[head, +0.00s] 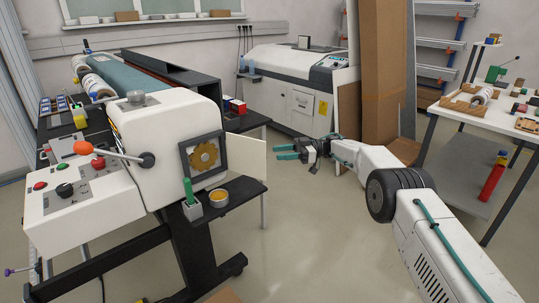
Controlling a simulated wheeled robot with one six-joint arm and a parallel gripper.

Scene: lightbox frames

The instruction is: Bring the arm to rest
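My arm (374,157) reaches from the lower right of the head view toward the middle, stretched out over the floor. My gripper (281,152) has teal fingers that point left, with a gap between them. It is open and I see nothing between the fingers. It hangs in free air between the white machine on the left and the tall cardboard boxes, apart from both.
A white machine (95,207) with levers and a roller fills the left. Its black shelf (238,190) holds small cups. A white cabinet machine (285,92) and cardboard boxes (382,70) stand behind. A cluttered table (450,105) is at right. Floor (310,240) in the middle is clear.

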